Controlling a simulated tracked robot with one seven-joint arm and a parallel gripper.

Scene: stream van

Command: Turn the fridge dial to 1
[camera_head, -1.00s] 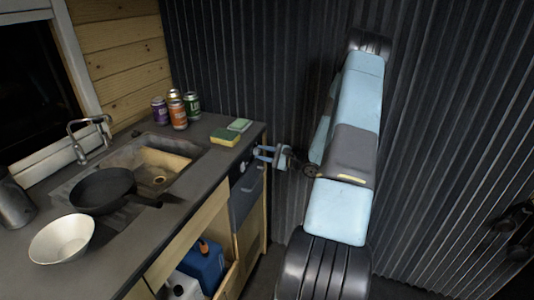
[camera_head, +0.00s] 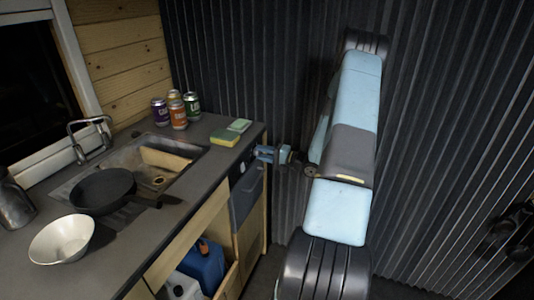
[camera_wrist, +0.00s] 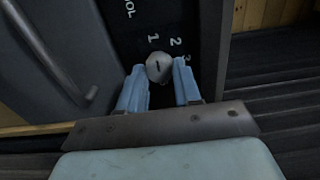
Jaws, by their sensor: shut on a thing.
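The fridge dial (camera_wrist: 158,67) is a small round grey knob with a short dark mark, on a black panel in the wrist view. White numerals 1, 2 and 3 run around its top and right side; 1 is above it. The mark's exact pointing is too small to tell. My gripper (camera_wrist: 159,75) has its two blue fingers on either side of the dial, shut on it. In the head view my gripper (camera_head: 259,153) reaches left to the front of the fridge (camera_head: 245,200), below the counter end; the dial is hidden there.
The counter (camera_head: 175,215) holds a black pan (camera_head: 102,190), a white bowl (camera_head: 62,239), several cans (camera_head: 178,115) and sponges (camera_head: 225,138). An open compartment below holds a blue container (camera_head: 205,268). A corrugated wall (camera_head: 250,70) stands behind my arm.

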